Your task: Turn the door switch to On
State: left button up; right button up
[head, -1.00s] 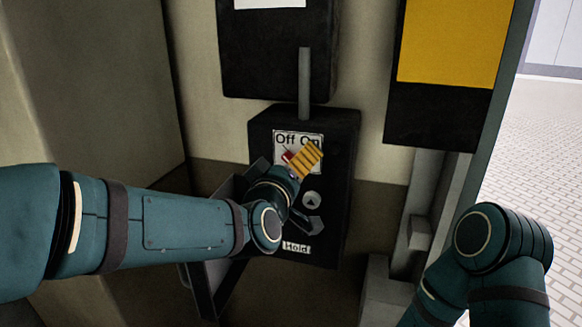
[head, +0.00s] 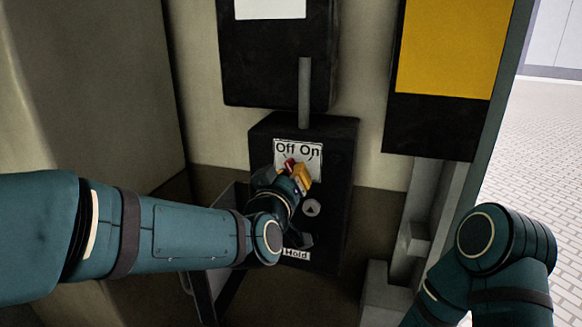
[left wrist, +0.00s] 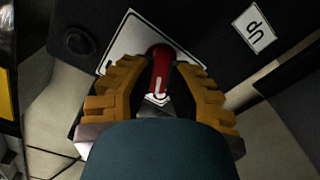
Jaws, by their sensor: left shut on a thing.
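The door switch (head: 289,164) is a small red lever on a white plate (head: 311,160) marked "Off" and "On", on a black control box. In the head view its visible red part lies below "Off". My left gripper (head: 291,173) is at the plate, shut on the switch. In the left wrist view the red switch (left wrist: 160,68) stands between the yellow fingers of the left gripper (left wrist: 160,88), and the plate (left wrist: 126,42) lies behind. My right gripper is out of view; only part of the right arm shows.
The black box (head: 336,190) has a round arrow button (head: 311,208) and a "Hold" label (head: 296,254) below the plate. A grey conduit (head: 305,92) runs up to another black box (head: 278,60). A yellow panel (head: 446,48) is at the right. An "Up" label (left wrist: 254,28) shows in the wrist view.

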pick_arm(q)
jog(key=m+p, duration=0.2)
jog(key=m, duration=0.3)
jog(key=m+p, duration=0.2)
jog(key=m, duration=0.2)
jog(key=m+p, duration=0.2)
jog(key=m, duration=0.3)
jog(key=shift+d+m, duration=0.25)
jog(key=shift+m, duration=0.05)
jog(key=o, duration=1.6)
jog(key=v, duration=0.7)
